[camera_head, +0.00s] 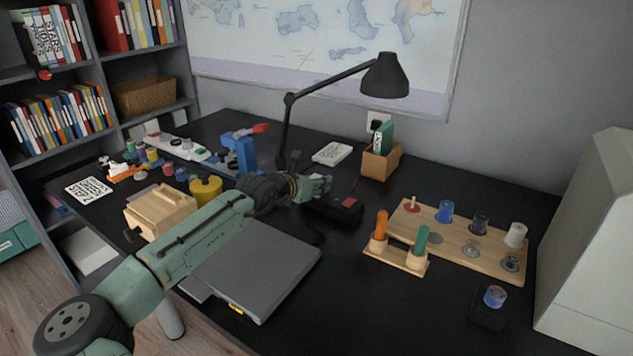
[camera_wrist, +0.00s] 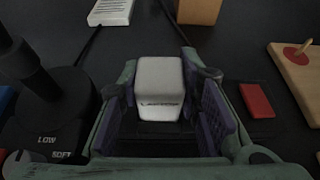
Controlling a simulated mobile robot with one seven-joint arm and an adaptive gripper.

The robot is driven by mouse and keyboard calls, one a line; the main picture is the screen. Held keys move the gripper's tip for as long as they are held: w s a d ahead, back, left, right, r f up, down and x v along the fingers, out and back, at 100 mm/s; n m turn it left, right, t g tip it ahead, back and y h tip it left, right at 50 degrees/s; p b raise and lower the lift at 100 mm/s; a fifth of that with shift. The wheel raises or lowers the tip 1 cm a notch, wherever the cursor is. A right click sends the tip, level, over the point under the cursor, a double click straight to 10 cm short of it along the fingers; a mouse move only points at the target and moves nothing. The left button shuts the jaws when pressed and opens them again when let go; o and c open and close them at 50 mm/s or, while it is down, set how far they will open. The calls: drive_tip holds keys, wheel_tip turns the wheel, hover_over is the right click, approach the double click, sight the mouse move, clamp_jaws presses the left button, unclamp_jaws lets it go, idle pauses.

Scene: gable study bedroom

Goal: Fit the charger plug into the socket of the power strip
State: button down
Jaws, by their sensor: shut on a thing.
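The white charger plug (camera_wrist: 158,84) sits between the two pads of my gripper (camera_wrist: 160,78) in the wrist view, with dark lettering on its near side. My gripper is shut on it. In the head view my gripper (camera_head: 316,187) is above the left part of the black power strip (camera_head: 337,211), and the plug cannot be made out there. The strip's red switch (camera_wrist: 256,100) is just right of my right finger in the wrist view. The plug's underside and the socket below are hidden, so I cannot tell whether they touch.
The lamp (camera_head: 290,130) stands behind, its base (camera_wrist: 50,112) close left of my gripper. A closed laptop (camera_head: 260,262) lies in front. A wooden box (camera_head: 378,163) is behind the strip. A wooden peg board (camera_head: 455,243) and peg stand (camera_head: 396,258) are right.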

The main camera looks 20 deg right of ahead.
drive_tip(key=c, duration=1.2)
unclamp_jaws()
drive_tip(key=shift+f, duration=0.1)
drive_tip(key=shift+a+r, duration=0.15)
drive_tip(key=shift+r, duration=0.05)
drive_tip(key=shift+v, duration=5.9)
drive_tip(key=shift+s, duration=0.15)
